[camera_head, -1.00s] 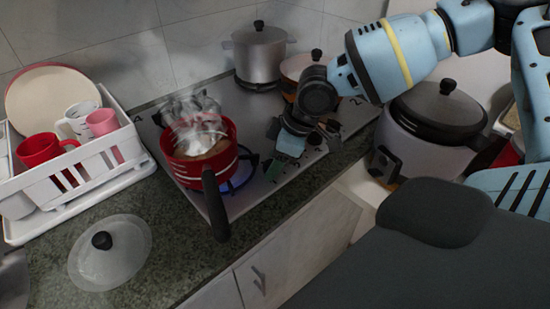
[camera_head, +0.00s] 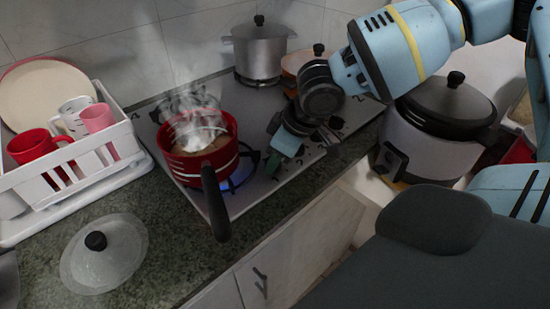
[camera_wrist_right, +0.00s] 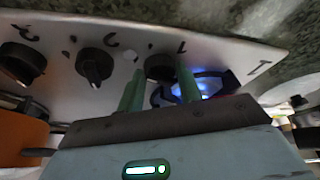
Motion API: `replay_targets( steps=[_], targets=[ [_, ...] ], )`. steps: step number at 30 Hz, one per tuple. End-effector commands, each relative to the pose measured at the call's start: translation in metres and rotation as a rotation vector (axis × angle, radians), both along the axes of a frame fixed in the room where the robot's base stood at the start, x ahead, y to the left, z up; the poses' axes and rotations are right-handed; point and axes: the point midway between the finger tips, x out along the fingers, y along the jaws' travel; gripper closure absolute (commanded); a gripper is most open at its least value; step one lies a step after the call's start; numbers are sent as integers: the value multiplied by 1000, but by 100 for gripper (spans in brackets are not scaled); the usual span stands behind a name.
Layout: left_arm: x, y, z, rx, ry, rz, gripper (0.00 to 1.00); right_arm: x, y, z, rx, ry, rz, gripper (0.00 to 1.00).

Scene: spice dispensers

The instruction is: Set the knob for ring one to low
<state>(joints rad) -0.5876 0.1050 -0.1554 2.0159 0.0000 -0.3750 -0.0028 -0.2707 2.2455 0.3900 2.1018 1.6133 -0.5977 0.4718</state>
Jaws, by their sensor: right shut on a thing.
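The stove (camera_head: 255,195) is a grey metal plate with a row of black knobs along its front edge. My right gripper (camera_head: 275,158) is at that edge, right of the red pot. In the right wrist view my right gripper (camera_wrist_right: 160,82) has its two green fingers on either side of a black knob (camera_wrist_right: 160,68), shut on it. A blue flame (camera_wrist_right: 208,85) burns beside this knob. A middle knob (camera_wrist_right: 94,66) and a left knob (camera_wrist_right: 20,62) stand free. The gripped knob's pointer is hidden. My left gripper is not in view.
A steaming red pot (camera_head: 225,158) sits over a flame, its black handle (camera_head: 214,205) jutting past the stove front. A grey pot (camera_head: 258,50) stands behind, a rice cooker (camera_head: 430,150) to the right. A dish rack (camera_head: 75,185) and glass lid (camera_head: 105,265) are left.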

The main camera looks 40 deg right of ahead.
Motion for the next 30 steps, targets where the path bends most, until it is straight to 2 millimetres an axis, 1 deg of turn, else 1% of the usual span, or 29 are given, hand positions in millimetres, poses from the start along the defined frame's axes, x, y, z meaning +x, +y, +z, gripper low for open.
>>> replay_targets(
  steps=[1, 3, 15, 21, 30],
  targets=[
    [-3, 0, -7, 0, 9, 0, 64, 0, 1, -4, -3, 1, -36, 88],
    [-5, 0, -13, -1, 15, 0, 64, 0, 2, -4, -3, 0, -95, 88],
    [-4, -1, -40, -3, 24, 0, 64, -1, 5, -4, -3, 0, -448, 88],
    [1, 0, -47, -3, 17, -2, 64, -1, 6, -3, -1, 1, -579, 88],
    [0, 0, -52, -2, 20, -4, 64, -1, 6, -1, 0, 1, -683, 88]
  ],
)
